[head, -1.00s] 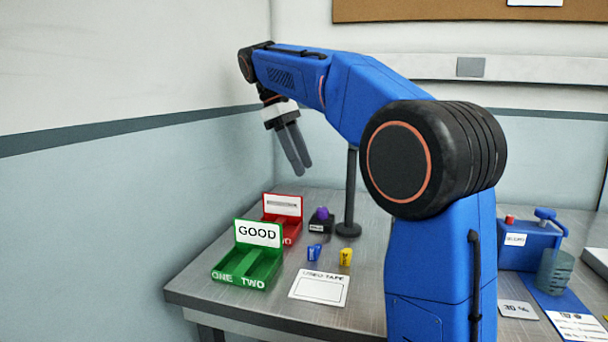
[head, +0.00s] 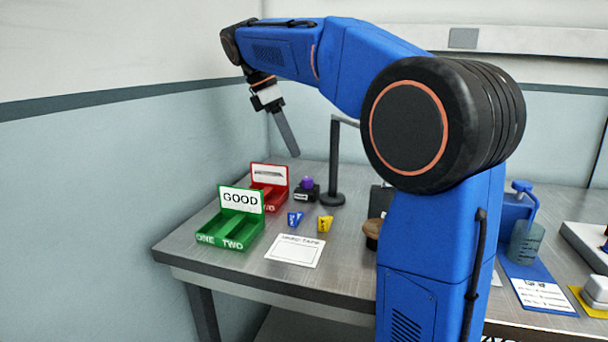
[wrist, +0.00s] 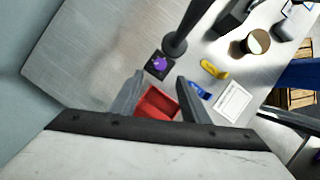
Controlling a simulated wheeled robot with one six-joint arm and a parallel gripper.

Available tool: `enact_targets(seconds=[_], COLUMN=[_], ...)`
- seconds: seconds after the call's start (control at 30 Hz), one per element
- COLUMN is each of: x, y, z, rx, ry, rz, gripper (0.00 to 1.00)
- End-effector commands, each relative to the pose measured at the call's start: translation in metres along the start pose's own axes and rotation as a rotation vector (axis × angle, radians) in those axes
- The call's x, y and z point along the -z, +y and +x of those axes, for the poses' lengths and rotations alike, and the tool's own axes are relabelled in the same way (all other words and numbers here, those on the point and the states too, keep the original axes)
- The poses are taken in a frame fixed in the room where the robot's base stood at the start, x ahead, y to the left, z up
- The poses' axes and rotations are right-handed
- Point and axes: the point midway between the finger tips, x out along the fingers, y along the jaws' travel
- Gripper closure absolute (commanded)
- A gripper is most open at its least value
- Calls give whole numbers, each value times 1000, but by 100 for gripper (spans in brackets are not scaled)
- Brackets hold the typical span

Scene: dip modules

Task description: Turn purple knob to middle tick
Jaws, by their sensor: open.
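The purple knob (head: 307,184) sits on top of a small black box (head: 306,195) on the table, left of a dark post. In the wrist view the purple knob (wrist: 160,62) shows from above, beyond my fingertips. Its pointer and any ticks are too small to tell. My gripper (head: 288,130) is in the air above and to the left of the knob, pointing down and apart from it. In the wrist view my gripper (wrist: 160,80) is open and empty, with the red tray showing between its fingers.
A red tray (head: 268,198) and a green tray (head: 228,240) marked GOOD stand left of the knob. Blue (head: 295,219) and yellow (head: 325,223) pieces and a white card (head: 295,250) lie in front. The dark post (head: 334,165) stands close right of the knob.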

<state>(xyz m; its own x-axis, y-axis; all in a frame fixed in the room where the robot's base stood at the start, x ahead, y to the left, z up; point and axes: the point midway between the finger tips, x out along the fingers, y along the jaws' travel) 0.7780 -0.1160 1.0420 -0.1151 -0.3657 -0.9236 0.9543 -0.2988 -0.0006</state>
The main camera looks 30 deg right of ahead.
Motion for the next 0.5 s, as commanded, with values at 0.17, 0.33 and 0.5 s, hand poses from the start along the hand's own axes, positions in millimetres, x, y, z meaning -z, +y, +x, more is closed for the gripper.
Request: enact_targets(seconds=[0.17,0.33,0.5], x=[0,0,0], y=[-1,-1,0], z=[32,61,83], rx=[2,2,1], ry=[0,0,0], rz=[0,0,0], gripper=[58,58,58])
